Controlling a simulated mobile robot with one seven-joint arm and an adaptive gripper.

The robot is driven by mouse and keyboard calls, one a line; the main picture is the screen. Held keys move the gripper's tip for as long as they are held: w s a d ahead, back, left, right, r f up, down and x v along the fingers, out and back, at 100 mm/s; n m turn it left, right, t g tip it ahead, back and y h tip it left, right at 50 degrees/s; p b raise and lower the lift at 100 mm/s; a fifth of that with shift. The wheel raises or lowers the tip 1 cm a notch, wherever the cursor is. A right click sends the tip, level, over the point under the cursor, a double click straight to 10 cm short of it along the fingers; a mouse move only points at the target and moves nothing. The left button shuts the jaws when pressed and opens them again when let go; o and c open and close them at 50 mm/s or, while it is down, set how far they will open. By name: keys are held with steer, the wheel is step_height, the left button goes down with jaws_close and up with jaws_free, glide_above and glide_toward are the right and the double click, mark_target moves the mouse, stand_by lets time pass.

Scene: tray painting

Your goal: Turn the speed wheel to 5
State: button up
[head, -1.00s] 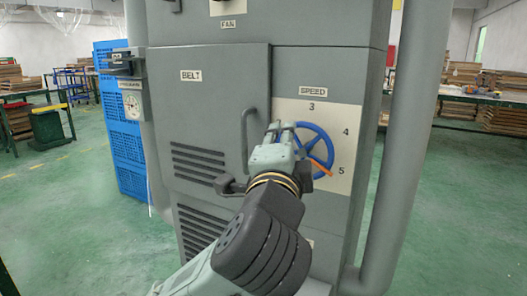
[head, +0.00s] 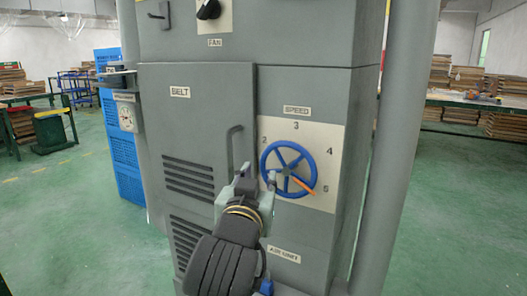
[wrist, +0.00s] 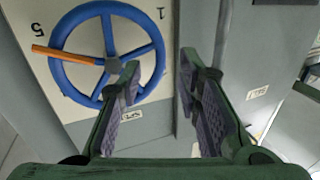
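The blue speed wheel (head: 264,161) is mounted on a pale panel (head: 333,138) marked with speed numbers. Its orange pointer (head: 303,186) points to the lower right, close to the 5 (head: 326,189); in the head view it aims slightly below that number. In the wrist view, which is upside down, the wheel (wrist: 62,75) is at upper left and the orange pointer (wrist: 65,54) ends beside the 5 (wrist: 38,30). My gripper (head: 257,173) is open and empty at the wheel's lower left. In the wrist view, one finger of my gripper (wrist: 160,82) overlaps the rim; contact cannot be told.
A grey cabinet door (head: 205,110) with a vertical handle (head: 230,148) is left of the wheel. A black fan knob (head: 208,10) is above. A thick grey pipe (head: 398,130) stands on the right.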

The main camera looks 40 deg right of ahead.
mark_target(263, 167)
steer(key=shift+w+d+r+p, duration=0.3)
steer(key=shift+w+d+p, duration=0.15)
steer(key=shift+p, duration=2.1)
steer(key=shift+w+d+p, duration=0.15)
steer(key=shift+d+p, duration=0.15)
steer(key=shift+p, duration=0.3)
steer(key=shift+f+p+x, duration=0.15)
steer(key=shift+p+x, duration=0.25)
steer(key=shift+x, duration=0.8)
steer(key=shift+f+p+x, duration=0.2)
steer(key=shift+p+x, duration=0.15)
steer(key=shift+x, duration=0.85)
jaws_close()
